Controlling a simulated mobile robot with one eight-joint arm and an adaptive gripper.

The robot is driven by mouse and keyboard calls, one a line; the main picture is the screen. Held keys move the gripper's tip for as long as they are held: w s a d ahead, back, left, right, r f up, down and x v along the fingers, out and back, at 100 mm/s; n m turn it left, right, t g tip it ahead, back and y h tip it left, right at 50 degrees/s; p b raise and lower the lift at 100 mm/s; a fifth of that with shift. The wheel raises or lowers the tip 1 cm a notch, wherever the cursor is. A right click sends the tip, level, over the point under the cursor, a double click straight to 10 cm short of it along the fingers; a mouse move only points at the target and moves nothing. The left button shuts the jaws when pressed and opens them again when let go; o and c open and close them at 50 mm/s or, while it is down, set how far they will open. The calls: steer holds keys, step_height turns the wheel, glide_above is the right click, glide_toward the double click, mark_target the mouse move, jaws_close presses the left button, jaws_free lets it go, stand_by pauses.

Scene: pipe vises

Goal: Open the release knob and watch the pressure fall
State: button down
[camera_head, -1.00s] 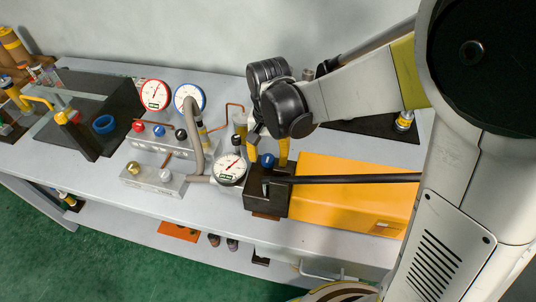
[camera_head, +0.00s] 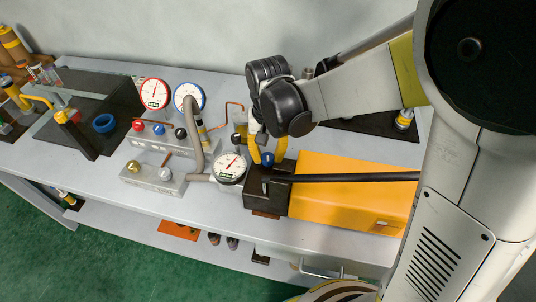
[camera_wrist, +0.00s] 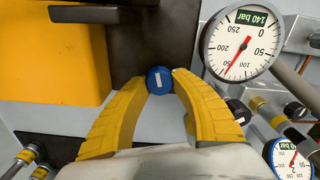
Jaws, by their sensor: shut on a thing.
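The blue release knob (camera_head: 267,159) sits on the black block of the orange hand pump (camera_head: 340,198). In the wrist view the knob (camera_wrist: 160,80) shows a white line across its top. My gripper (camera_head: 268,158) has its two yellow fingers on either side of the knob, their tips (camera_wrist: 160,76) closed on it. The pump's white pressure gauge (camera_head: 230,168) stands just left of the knob. In the wrist view this gauge (camera_wrist: 240,45) carries a "140 bar" label, and its red needle points to the lower left.
A black pump handle (camera_head: 345,178) runs across the orange body. A grey hose (camera_head: 196,140) and a manifold with small knobs (camera_head: 153,178) stand to the left. Red-rimmed (camera_head: 155,94) and blue-rimmed (camera_head: 189,97) gauges stand behind. The bench's front strip (camera_head: 200,207) is clear.

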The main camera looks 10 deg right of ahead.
mark_target(267, 156)
steer(key=n, duration=0.6)
steer(key=shift+a, duration=0.1)
steer(key=n, duration=0.7)
steer(key=shift+s, duration=0.1)
steer(key=shift+n, duration=0.3)
steer(key=c, duration=1)
jaws_free()
steer(key=shift+c, duration=0.2)
step_height(267, 156, up, 12)
